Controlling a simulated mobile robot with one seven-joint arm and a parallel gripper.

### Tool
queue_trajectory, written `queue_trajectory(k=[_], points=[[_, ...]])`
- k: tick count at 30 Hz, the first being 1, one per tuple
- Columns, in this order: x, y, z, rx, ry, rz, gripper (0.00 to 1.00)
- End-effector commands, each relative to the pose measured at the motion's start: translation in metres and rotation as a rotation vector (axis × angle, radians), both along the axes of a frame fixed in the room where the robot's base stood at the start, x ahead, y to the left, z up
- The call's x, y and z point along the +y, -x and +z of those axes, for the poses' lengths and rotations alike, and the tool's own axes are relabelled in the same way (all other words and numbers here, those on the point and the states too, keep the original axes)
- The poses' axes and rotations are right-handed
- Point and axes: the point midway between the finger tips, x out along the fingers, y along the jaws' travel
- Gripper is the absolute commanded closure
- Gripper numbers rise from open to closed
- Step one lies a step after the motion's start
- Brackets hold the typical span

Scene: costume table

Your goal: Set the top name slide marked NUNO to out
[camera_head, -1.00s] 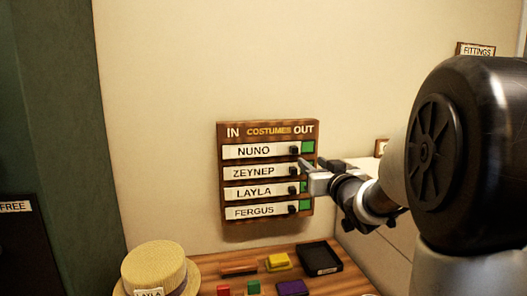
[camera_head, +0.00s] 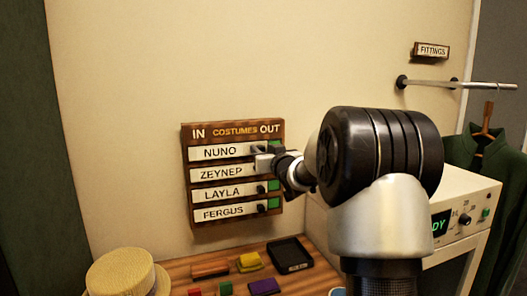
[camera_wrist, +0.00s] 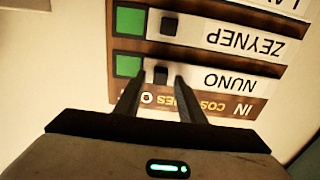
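The wooden name board (camera_head: 187,172) hangs on the wall, with IN at its upper left and OUT at its upper right. The NUNO slide (camera_head: 217,153) is the top white strip; a green patch (camera_wrist: 128,66) shows at its OUT end. Its black knob (camera_wrist: 160,75) shows in the wrist view, where the board appears upside down. My gripper (camera_head: 259,152) is at the right end of the NUNO slide. In the wrist view my gripper (camera_wrist: 159,80) is open, with one finger on each side of the knob and small gaps visible. It partly hides the knob in the head view.
The ZEYNEP (camera_head: 220,174), LAYLA (camera_head: 220,193) and FERGUS (camera_head: 222,213) slides sit below, with green at their right ends. A straw hat (camera_head: 122,272), a black tray (camera_head: 290,254) and coloured blocks are on the table below. A white machine (camera_head: 465,205) stands right.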

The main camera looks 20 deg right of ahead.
Motion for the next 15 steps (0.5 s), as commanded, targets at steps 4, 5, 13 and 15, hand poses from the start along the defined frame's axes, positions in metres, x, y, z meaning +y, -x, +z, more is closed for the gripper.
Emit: queue_trajectory(k=[4,5,13,15], points=[[0.0001,0.0003,-0.0001,0.0,0.0,0.0,0.74],[0.0001,0.0003,-0.0001,0.0,0.0,0.0,0.79],[0.0,0.0005,-0.0002,0.0,0.0,0.0,1.0],[-0.0018,0.0004,0.0004,0.0,0.0,-0.001,1.0]])
